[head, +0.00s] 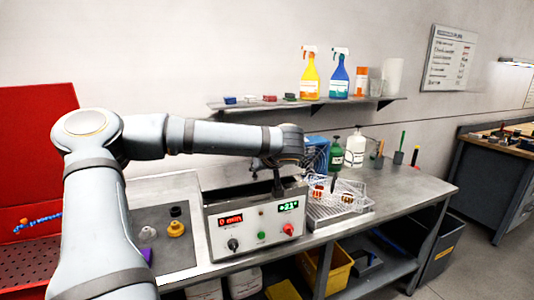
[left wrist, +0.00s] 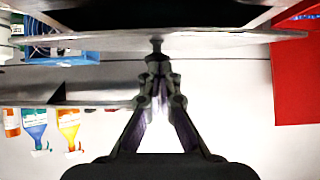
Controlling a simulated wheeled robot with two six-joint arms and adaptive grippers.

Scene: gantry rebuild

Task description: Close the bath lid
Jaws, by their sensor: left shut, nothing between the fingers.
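The bath (head: 255,222) is a grey box on the bench, with red and green displays and knobs on its front. My left arm reaches across above it, hiding part of its top. My left gripper (head: 277,188) points down over the bath top. In the left wrist view my gripper (left wrist: 157,60) is shut and empty, its fingertips together. The lid (left wrist: 225,39) appears there as a thin plate seen nearly edge-on, with a small dark knob at the fingertips. I cannot tell whether they touch, or how far the lid is tilted. My right gripper is out of view.
A wire basket (head: 340,196) stands right of the bath, with green and white bottles behind it. A wall shelf (head: 310,103) holds spray bottles above. A dark mat (head: 162,222) with small coloured parts lies to the left. A red panel (head: 40,150) stands at far left.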

